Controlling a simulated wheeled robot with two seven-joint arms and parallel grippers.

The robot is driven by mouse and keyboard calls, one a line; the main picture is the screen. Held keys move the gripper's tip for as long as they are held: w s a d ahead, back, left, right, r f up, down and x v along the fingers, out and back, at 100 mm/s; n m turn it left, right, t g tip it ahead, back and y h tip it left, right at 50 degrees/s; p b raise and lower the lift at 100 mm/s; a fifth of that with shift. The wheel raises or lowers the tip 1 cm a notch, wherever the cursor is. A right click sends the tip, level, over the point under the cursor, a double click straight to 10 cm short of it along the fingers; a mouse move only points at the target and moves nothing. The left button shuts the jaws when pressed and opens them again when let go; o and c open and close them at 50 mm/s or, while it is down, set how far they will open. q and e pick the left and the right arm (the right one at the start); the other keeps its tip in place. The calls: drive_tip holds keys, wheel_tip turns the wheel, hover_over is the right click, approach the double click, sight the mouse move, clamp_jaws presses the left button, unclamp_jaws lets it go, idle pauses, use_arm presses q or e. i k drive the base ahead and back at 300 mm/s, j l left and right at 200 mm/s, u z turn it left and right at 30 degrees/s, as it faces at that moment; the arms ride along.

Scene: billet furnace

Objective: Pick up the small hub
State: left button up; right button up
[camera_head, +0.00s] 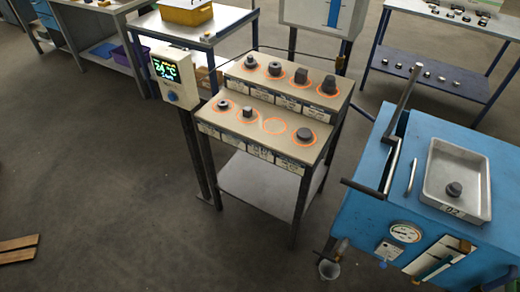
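Several dark metal parts sit in orange rings on a two-step stand (240,130) in the middle of the view. The lower step carries a small round part (223,105), a part with an upright stub (249,113) and a wide round part (304,134). One ring (275,126) there is empty. The upper step holds a row of similar parts. A small dark stepped round part (454,189) lies in a metal tray (436,187) marked 02. The labels are too small to read, so I cannot tell which part is the small hub. Neither gripper is in view.
A blue machine (375,160) with a gauge (404,232) and dark bars (401,115) carries the tray at right. A display box (175,78) on a post stands left of the stand. Tables stand behind. A wooden pallet (18,249) lies at left.

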sight(454, 190)
drive_tip(key=z, duration=1.6)
drive_tip(key=i+l+u, duration=0.15)
drive_tip(key=l, duration=0.4)
drive_tip(key=i+l+u, duration=0.2)
drive_tip(key=l, duration=0.35)
drive_tip(key=i+l+u, duration=0.15)
drive_tip(key=l, duration=0.45)
drive_tip(key=i+l+u, duration=0.2)
drive_tip(key=l, duration=0.4)
drive_tip(key=l+u, duration=0.15)
drive_tip(key=l, duration=0.45)
